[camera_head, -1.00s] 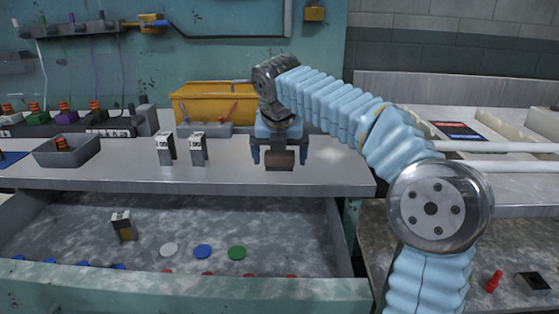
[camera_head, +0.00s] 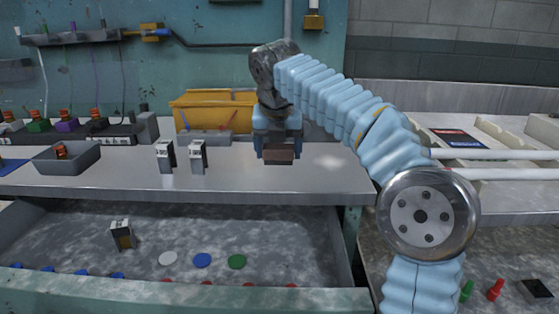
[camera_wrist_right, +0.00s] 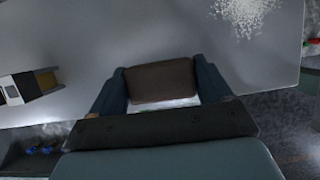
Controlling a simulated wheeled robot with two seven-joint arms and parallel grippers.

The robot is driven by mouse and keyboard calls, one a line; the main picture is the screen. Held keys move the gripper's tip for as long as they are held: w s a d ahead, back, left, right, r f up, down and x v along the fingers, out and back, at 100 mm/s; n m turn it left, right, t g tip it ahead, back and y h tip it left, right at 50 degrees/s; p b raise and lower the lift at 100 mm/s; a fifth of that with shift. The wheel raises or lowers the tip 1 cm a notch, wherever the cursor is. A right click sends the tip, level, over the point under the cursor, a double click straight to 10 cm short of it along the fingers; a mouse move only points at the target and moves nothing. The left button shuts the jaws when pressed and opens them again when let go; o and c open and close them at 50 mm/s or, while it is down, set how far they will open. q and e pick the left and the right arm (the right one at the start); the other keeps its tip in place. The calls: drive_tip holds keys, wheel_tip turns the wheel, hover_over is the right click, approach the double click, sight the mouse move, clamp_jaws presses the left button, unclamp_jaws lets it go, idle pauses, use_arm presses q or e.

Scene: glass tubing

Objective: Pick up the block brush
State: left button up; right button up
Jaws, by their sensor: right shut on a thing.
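The block brush (camera_head: 278,157) is a brown block at the right part of the grey bench top. My right gripper (camera_head: 278,150) has come down over it from above and is shut on it. In the right wrist view the brush (camera_wrist_right: 162,80) sits between the two dark fingers of the right gripper (camera_wrist_right: 163,84), with a pale strip showing along its lower edge. My left gripper is not in view.
Two small black-and-white blocks (camera_head: 166,155) (camera_head: 197,155) stand to the left on the bench. A yellow bin (camera_head: 213,110) is behind. An open drawer (camera_head: 280,232) below holds coloured discs. White powder (camera_wrist_right: 245,15) lies on the bench nearby.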

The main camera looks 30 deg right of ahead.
sight(268, 150)
drive_tip(key=a+r, duration=0.1)
drive_tip(key=s+a+r, duration=0.1)
drive_tip(key=r, duration=0.1)
drive_tip(key=s+a+r, duration=0.1)
drive_tip(key=shift+a+r, duration=0.35)
drive_tip(key=shift+r, duration=0.05)
drive_tip(key=s+a+r, duration=0.4)
drive_tip(key=s+a, duration=0.1)
drive_tip(key=a, duration=0.2)
drive_tip(key=shift+s+a+r, duration=0.2)
drive_tip(key=shift+a, duration=0.1)
